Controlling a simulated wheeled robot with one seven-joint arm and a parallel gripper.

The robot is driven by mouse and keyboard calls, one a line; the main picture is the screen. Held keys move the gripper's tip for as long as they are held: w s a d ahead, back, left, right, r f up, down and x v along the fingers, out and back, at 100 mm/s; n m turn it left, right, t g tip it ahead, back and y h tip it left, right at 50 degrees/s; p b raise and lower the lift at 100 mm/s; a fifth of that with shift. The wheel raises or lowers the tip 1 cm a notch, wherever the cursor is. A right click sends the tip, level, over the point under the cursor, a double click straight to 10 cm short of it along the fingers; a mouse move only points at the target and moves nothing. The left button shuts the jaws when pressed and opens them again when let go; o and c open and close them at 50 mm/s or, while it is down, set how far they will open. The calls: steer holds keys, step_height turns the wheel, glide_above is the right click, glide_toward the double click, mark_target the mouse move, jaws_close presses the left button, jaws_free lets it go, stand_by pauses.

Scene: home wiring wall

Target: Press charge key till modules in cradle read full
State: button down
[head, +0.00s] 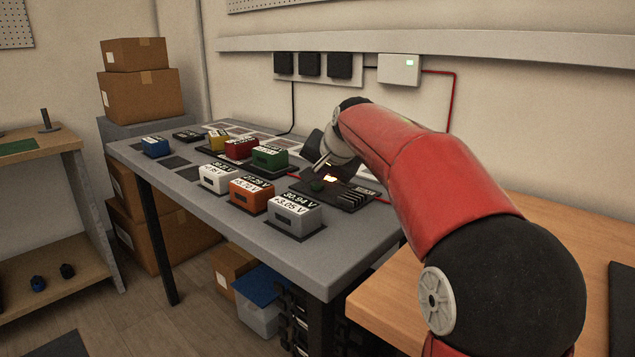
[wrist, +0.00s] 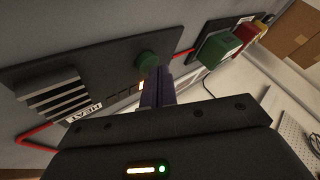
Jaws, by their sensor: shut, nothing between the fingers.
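The charge key is a round green knob (wrist: 147,60) on a black charger board (head: 345,196); it also shows in the head view (head: 317,185). My gripper (wrist: 158,78) is shut and empty, its fingertips close beside the key in the wrist view; contact is unclear. In the head view my gripper (head: 321,163) is just above the board, near a glowing orange light (head: 330,178).
White (head: 218,180), orange (head: 251,194) and grey (head: 294,216) modules stand along the grey table's (head: 335,262) front; the grey one reads 30.94 V and +3.05 V. A blue module (head: 155,147) is at left. A finned heat sink (wrist: 50,97) labelled HEAT is on the board.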

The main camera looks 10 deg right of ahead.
mark_target(319, 186)
steer(key=shift+r+p, duration=0.3)
steer(key=shift+r, duration=0.25)
step_height(319, 186, up, 5)
steer(key=p, duration=0.4)
steer(key=shift+r+p, duration=0.1)
steer(key=shift+p, duration=0.2)
